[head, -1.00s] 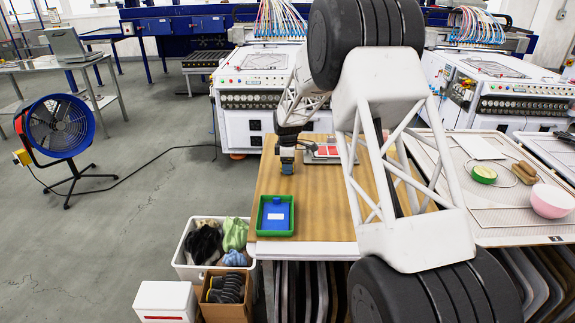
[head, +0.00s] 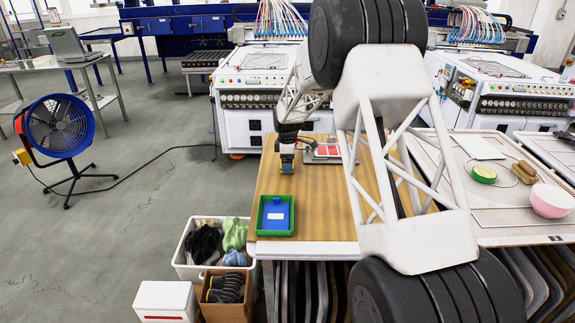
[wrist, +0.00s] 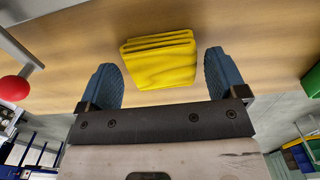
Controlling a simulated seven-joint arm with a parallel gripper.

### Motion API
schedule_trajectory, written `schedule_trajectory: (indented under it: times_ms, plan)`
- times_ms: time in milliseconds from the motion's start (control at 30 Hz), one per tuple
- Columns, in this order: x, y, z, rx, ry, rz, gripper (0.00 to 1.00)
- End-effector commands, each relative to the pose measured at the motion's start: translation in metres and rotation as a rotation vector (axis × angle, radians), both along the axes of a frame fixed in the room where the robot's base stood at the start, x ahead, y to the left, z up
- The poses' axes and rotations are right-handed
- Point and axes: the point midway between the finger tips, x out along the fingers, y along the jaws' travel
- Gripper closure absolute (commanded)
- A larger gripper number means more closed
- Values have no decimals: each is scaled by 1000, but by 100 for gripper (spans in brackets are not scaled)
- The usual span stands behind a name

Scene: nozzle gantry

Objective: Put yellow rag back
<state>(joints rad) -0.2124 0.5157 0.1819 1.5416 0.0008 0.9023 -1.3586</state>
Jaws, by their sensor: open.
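The yellow rag (wrist: 160,60) is a folded, layered bundle lying on the wooden tabletop in the wrist view. My gripper (wrist: 158,66) is open, with one blue finger on each side of the rag. A gap shows between each finger and the rag, and the jaws hold nothing. In the head view my gripper (head: 287,168) is low over the far left part of the wooden table (head: 320,205). The rag cannot be made out in the head view.
A green tray with a blue item (head: 275,215) sits at the table's near left corner. A white bin of rags (head: 185,262) stands on the floor. The table's middle is clear.

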Motion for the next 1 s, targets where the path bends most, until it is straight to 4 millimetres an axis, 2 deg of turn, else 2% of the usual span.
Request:
schedule_trajectory:
  times_ms: [600,800,1000]
  plan:
    - [0,0,90,0,0,0,9]
    - [0,0,105,0,0,0,9]
    - [0,0,109,0,1,0,9]
